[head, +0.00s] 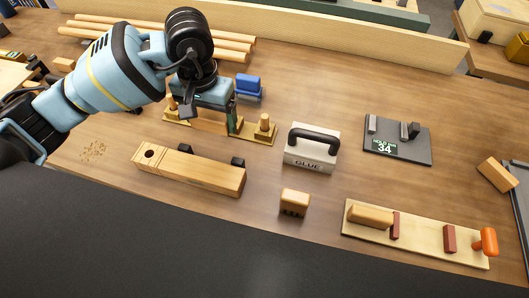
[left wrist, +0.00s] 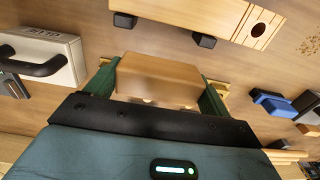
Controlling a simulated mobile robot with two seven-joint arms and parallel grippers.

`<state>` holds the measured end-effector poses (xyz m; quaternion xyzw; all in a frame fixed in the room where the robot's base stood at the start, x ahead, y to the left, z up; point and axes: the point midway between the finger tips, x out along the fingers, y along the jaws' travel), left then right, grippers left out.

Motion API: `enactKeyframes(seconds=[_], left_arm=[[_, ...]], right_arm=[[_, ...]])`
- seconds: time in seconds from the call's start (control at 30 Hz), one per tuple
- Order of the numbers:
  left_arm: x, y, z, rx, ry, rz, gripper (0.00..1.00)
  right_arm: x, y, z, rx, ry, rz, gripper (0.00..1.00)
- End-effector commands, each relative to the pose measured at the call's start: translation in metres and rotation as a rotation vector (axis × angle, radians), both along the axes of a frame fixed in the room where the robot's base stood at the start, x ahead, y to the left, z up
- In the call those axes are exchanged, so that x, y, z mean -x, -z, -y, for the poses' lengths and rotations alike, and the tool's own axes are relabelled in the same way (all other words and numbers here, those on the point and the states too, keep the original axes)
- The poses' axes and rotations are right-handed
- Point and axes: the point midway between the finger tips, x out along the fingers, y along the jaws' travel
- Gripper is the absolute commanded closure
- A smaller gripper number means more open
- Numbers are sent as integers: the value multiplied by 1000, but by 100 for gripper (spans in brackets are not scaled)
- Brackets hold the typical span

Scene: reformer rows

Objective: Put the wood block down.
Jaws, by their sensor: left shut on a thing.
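My left gripper (head: 212,121) is at the upper left of the workbench in the head view, pointing down over a brass-coloured plate with posts (head: 259,136). It is shut on a wood block (left wrist: 158,76), which sits between the two green fingers in the left wrist view. In the head view the block (head: 208,121) is partly hidden by the gripper. I cannot tell whether it touches the plate or bench below. My right gripper is not in view.
A long slotted wooden body (head: 190,170) lies in front of the gripper. A GLUE box with black handle (head: 311,158) stands to the right, a blue item (head: 248,86) behind.

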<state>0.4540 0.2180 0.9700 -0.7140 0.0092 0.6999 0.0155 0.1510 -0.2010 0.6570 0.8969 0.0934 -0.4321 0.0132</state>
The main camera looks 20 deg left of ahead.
Motion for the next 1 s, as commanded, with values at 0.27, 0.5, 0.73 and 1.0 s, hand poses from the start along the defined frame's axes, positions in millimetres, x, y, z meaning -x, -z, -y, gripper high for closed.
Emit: enactKeyframes(seconds=[0.27,0.5,0.73,1.0], left_arm=[[-29,16,-9,9,-1,-23,47],[-30,22,-9,8,-1,-22,47],[-29,61,-9,9,-1,-23,47],[-31,75,-9,8,-1,-18,47]], right_arm=[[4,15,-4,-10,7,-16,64],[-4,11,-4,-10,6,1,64],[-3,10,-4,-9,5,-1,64],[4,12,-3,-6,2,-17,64]])
